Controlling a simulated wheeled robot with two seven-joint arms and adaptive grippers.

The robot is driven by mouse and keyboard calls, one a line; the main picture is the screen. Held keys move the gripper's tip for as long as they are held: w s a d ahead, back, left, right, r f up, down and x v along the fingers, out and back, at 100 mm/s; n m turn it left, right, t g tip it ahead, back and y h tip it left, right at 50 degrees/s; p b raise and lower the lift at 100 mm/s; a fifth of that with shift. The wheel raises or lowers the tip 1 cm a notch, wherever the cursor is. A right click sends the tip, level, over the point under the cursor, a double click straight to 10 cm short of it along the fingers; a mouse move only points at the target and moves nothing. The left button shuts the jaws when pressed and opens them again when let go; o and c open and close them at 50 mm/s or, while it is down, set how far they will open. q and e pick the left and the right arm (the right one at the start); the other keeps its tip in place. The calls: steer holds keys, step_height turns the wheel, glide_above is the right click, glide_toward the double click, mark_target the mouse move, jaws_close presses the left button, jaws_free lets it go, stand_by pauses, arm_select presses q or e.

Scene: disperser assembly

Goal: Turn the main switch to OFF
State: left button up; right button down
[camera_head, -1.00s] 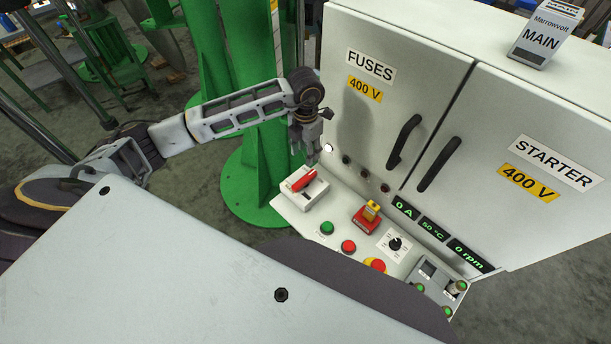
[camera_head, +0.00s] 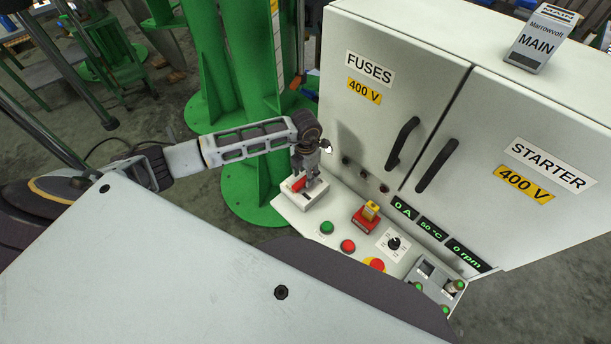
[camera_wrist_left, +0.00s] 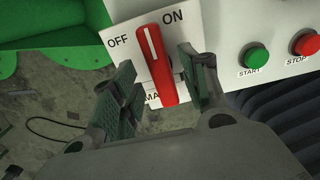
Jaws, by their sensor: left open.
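The main switch has a red handle (camera_wrist_left: 157,64) on a white plate (camera_wrist_left: 118,36) marked OFF at left and ON at right. In the left wrist view the handle's white line points up between the two words. In the head view the red handle (camera_head: 299,184) sits on its white block (camera_head: 312,200) at the panel's left end. My left gripper (camera_head: 308,182) is right over the switch. In the left wrist view its open fingers (camera_wrist_left: 163,92) stand on both sides of the handle, apart from it on the left; contact on the right is unclear. My right gripper is not seen.
Green START (camera_wrist_left: 256,57) and red STOP (camera_wrist_left: 306,43) buttons lie right of the switch. A red-and-yellow switch (camera_head: 367,214), a black knob (camera_head: 393,243) and an emergency button (camera_head: 376,265) follow along the panel. The cabinet (camera_head: 400,100) with black handles rises behind.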

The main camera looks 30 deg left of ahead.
arm_select(q)
steer(key=shift+f, duration=0.95)
steer(key=shift+c, duration=0.2)
jaws_close()
